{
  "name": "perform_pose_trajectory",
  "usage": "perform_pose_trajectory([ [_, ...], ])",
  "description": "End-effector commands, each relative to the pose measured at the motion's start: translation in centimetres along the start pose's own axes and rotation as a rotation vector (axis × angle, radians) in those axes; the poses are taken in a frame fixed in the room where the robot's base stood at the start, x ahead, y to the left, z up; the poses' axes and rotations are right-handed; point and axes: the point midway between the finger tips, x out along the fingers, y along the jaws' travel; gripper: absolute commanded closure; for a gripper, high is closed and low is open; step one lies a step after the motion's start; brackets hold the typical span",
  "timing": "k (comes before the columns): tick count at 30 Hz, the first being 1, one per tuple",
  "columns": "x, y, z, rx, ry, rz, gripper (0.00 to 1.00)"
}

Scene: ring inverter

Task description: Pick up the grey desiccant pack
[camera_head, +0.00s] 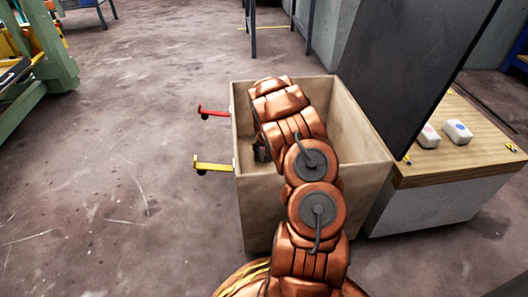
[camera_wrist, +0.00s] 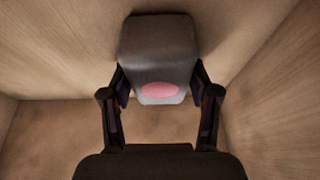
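The grey desiccant pack (camera_wrist: 158,55) is a rounded grey block with a pink oval on its near face, seen in the wrist view. My gripper (camera_wrist: 158,85) has one dark finger against each side of the pack, with no clear gap, so it looks shut on it. The pack is inside the wooden box (camera_head: 255,205); I cannot tell whether it touches the box's floor or wall. In the head view my arm reaches down into the box, and only a dark bit of my gripper (camera_head: 261,150) shows. The pack is hidden there.
Wooden walls stand close around my gripper. A red lever (camera_head: 213,111) and a yellow lever (camera_head: 212,165) stick out from the box's left side. At right, a wooden-topped table (camera_head: 455,160) holds two white blocks (camera_head: 457,131) beside a dark upright panel (camera_head: 415,60).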

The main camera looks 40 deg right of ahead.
Motion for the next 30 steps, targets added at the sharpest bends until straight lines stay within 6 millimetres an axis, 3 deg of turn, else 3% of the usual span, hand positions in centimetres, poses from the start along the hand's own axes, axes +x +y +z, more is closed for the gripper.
perform_pose_trajectory([
  [12, 0.0, 0.0, 0.0, 0.0, 0.0, 0.0, 0.84],
  [26, -0.3, 0.1, -0.1, 0.0, 0.001, 0.001, 0.84],
  [30, -1.7, 0.0, -0.7, 0.0, 0.0, 0.0, 0.84],
])
